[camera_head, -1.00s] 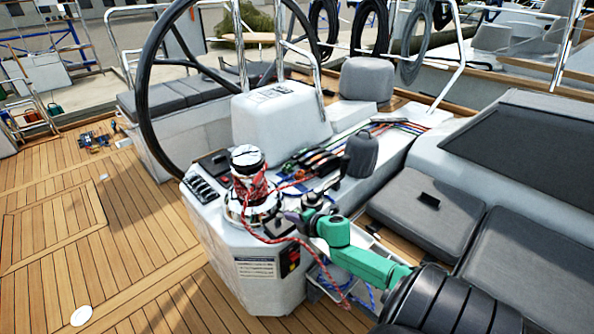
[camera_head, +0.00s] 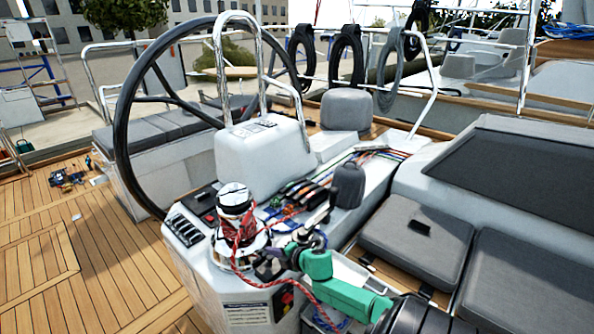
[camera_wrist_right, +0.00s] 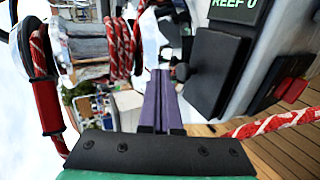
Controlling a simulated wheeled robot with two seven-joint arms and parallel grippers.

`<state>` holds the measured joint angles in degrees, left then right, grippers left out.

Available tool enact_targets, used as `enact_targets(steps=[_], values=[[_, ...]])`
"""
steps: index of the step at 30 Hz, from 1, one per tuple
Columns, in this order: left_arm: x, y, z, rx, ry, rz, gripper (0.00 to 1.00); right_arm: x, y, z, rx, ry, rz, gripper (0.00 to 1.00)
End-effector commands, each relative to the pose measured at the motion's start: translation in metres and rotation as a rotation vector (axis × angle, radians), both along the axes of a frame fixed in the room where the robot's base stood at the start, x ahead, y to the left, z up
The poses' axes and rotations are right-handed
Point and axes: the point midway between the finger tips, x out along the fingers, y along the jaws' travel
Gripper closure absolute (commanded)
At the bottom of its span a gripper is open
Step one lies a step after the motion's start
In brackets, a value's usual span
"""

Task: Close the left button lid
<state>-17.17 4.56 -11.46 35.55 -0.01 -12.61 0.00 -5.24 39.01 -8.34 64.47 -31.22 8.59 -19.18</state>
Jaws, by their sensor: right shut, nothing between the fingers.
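My right gripper (camera_head: 289,250) is shut and empty beside the winch on the console. In the right wrist view its purple fingers (camera_wrist_right: 160,100) are pressed together. A black square lid (camera_wrist_right: 210,70) lies close to the right of the fingers there, with a visible gap between. In the head view a dark lid-like square (camera_head: 268,268) shows just left of and below the gripper, partly hidden; I cannot tell how far it is tilted. A red part (camera_wrist_right: 292,90) on a black base shows further right in the wrist view. My left gripper is not in view.
The winch (camera_head: 236,215) with red-and-white rope stands left of the gripper. A loose rope strand (camera_head: 275,291) hangs in front of the console, near the arm. A large steering wheel (camera_head: 122,120) stands behind. Grey cushions (camera_head: 415,240) lie to the right.

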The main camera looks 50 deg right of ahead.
Motion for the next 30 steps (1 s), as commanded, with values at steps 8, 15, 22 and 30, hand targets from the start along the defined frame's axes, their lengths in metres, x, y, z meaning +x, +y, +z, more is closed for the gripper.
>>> enact_targets(steps=[8, 15, 22, 30], values=[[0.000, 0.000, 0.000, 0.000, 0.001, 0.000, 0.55, 0.000, 0.000, 0.000, 0.000, 0.000, 0.000, 1.00], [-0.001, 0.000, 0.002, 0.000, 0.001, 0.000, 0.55, 0.000, 0.000, 0.003, 0.000, 0.000, 0.000, 1.00], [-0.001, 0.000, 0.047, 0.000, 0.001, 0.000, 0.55, 0.004, -0.007, 0.053, -0.002, -0.001, 0.000, 1.00], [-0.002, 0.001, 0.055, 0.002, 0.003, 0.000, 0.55, -0.002, -0.005, 0.118, -0.006, 0.002, 0.005, 1.00]])
